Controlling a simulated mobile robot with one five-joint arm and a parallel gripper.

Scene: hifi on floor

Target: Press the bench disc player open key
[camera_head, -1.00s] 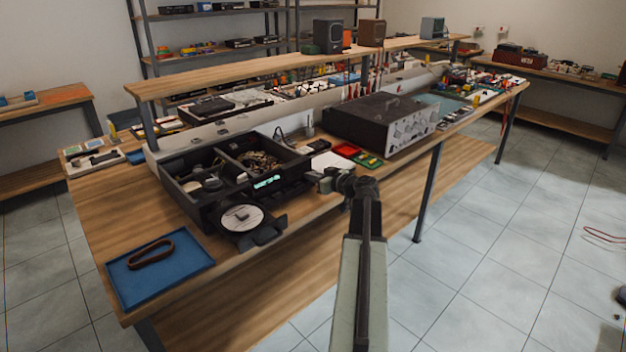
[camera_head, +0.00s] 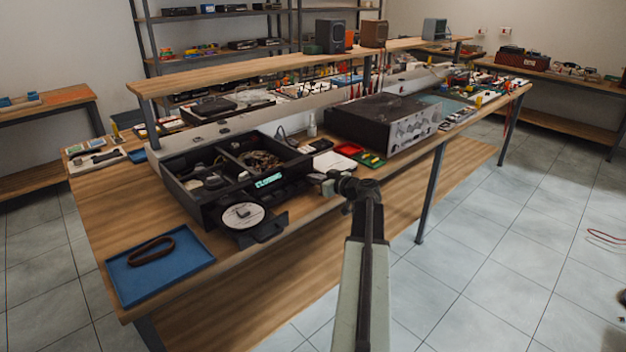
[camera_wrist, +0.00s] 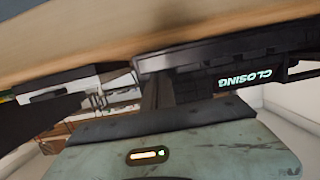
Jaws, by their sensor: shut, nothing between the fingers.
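The disc player (camera_head: 206,205) is a black, open-topped box near the front edge of the wooden bench. Its disc tray (camera_head: 272,229) sticks out of the front with a pale disc (camera_head: 242,216) on it. The lit front display (camera_head: 268,181) also shows upside down in the wrist view (camera_wrist: 245,78), where it reads "CLOSING". My gripper (camera_head: 326,181) is shut and empty, close to the right end of the player's front. The open key cannot be made out, and I cannot tell whether the fingertips touch the front panel.
A blue tray (camera_head: 190,262) with a dark belt lies left on the bench (camera_head: 110,215). Right of the player are a red tray (camera_head: 348,149), a green board (camera_head: 372,160) and a large silver-fronted amplifier (camera_head: 415,130). Tiled floor in front is open.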

